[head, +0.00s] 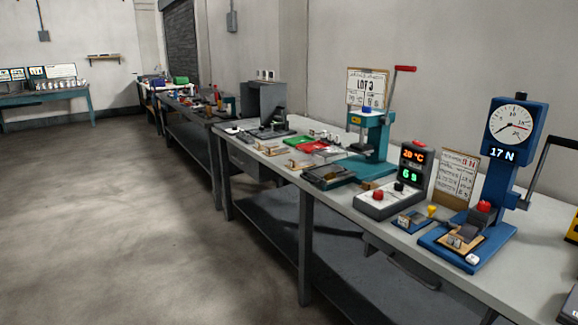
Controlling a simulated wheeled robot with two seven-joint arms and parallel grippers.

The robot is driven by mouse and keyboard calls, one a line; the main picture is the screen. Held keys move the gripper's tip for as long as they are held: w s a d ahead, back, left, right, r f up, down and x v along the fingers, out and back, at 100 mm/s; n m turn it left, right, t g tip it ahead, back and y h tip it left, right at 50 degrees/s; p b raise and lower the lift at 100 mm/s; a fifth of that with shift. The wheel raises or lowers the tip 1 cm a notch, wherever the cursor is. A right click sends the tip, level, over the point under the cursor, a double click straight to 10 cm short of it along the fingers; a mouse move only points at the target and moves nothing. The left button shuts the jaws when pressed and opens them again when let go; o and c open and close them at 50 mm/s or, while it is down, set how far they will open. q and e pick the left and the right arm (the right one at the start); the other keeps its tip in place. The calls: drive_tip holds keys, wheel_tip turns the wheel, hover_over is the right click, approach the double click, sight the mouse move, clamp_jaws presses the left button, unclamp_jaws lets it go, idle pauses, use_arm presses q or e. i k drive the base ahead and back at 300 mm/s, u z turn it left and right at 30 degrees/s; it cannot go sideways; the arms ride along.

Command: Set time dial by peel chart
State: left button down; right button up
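A grey control box (390,198) stands on the long workbench at the right of the head view. Its dark upright panel (413,165) reads 28 °C in red and 6 s in green. A red knob (378,195) and a black knob (399,186) sit on its sloped face; I cannot read their markings. Neither of my grippers is in view.
A teal press (371,140) with a red-tipped lever stands left of the box, before a LOT 3 sign (367,88). Red and green trays (300,141) lie farther along the workbench (340,205). Open floor (130,220) fills the left. A teal table (45,98) stands far back.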

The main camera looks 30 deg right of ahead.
sight(399, 187)
drive_tip(key=u, duration=0.15)
drive_tip(key=i, duration=1.5)
drive_tip(key=z, duration=0.45)
